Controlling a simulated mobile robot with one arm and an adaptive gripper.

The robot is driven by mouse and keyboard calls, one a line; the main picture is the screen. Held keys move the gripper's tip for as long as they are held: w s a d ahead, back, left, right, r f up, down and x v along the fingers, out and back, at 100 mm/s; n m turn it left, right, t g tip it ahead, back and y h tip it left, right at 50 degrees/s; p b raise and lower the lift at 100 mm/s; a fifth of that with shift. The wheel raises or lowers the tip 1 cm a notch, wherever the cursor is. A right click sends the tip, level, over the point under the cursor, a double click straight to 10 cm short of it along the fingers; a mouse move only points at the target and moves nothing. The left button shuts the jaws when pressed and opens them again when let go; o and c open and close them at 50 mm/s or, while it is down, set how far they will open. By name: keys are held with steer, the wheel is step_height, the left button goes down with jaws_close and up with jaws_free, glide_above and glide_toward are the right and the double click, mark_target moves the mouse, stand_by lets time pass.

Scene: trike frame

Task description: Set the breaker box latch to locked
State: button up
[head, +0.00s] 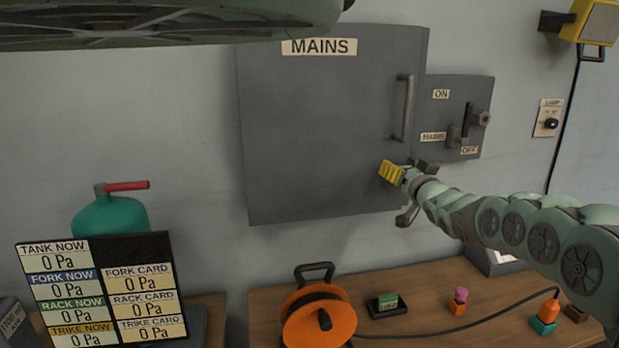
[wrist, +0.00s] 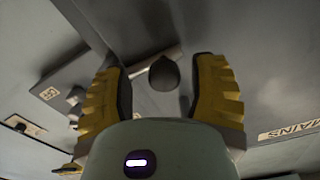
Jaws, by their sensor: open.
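The grey breaker box (head: 320,130) hangs on the wall, its door shut and labelled MAINS. My gripper (head: 405,172) is at the door's lower right, below the door's bar handle (head: 404,105). In the wrist view my gripper (wrist: 163,68) is open, its yellow fingers on either side of a dark rounded knob (wrist: 164,75), which seems to be the latch. A gap shows between the knob and each finger. A pale strip lies behind the knob, too covered to read. In the head view my gripper hides this spot, so the latch position cannot be told.
A switch panel (head: 450,95) with a lever and ON and OFF labels adjoins the door's right side. Below, a wooden bench (head: 400,330) holds an orange cable reel (head: 318,322) and small coloured parts. A pressure display (head: 100,290) and green tank (head: 110,218) stand left.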

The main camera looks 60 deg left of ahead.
mark_target(407, 132)
steer(key=shift+r, duration=0.1)
step_height(407, 132, up, 10)
steer(key=shift+f, duration=0.1)
stand_by(0.4)
stand_by(0.5)
